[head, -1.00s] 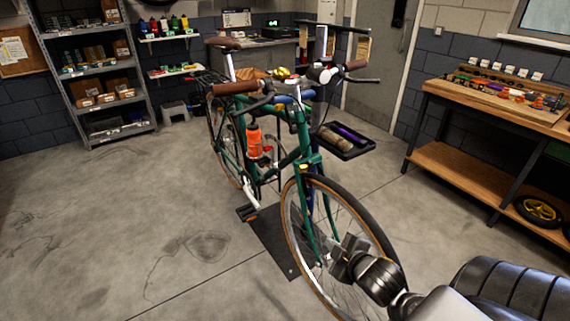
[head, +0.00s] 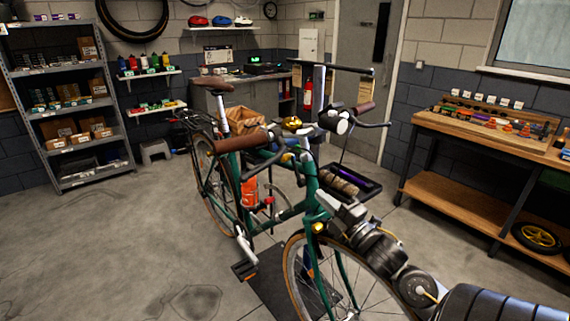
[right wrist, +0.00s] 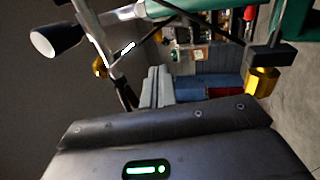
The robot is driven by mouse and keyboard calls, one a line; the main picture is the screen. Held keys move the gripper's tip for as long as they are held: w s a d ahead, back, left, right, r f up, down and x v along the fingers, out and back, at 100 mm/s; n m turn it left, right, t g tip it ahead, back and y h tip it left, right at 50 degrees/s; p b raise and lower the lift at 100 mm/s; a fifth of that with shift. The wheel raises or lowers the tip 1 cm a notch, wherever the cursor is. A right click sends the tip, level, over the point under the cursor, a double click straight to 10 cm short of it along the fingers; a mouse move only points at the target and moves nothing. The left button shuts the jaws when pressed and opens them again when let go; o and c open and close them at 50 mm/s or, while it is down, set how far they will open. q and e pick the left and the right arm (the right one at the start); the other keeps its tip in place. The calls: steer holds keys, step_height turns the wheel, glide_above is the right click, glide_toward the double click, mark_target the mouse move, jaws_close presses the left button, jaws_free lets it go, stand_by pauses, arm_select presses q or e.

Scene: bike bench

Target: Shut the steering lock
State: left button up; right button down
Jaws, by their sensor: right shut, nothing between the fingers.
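A green bicycle (head: 228,190) stands upright with its front wheel and handlebar towards me. No part is clearly recognisable as the steering lock. A small gold part (head: 318,228) sits by the fork crown, below the head tube. A gold piece under a dark bracket also shows at the right of the right wrist view (right wrist: 262,82); I cannot tell whether it is the same part. My right gripper (head: 335,207) is shut and empty, just right of the head tube and above the front wheel. Its fingers also show in the right wrist view (right wrist: 157,86), apart from the gold piece. My left gripper is not in view.
The brown-gripped handlebar (head: 240,140) and headlamp (head: 337,120) are above my right gripper. A black tray (head: 352,182) with rolled items is behind the bike. A wooden workbench (head: 470,198) stands at the right, shelving (head: 75,115) at the left. The left floor is clear.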

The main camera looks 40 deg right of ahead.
steer(key=s, duration=0.1)
steer(key=p, duration=0.2)
glide_toward(286, 160)
steer(key=p+x, duration=0.3)
steer(key=x, duration=0.2)
steer(key=shift+w+d+r, duration=0.15)
steer(key=shift+w+r, duration=0.05)
steer(key=shift+w, duration=0.1)
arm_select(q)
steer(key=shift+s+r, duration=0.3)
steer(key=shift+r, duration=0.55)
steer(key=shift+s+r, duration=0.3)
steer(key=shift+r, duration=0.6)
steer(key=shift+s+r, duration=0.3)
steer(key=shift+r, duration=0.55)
arm_select(e)
steer(key=shift+w, duration=0.55)
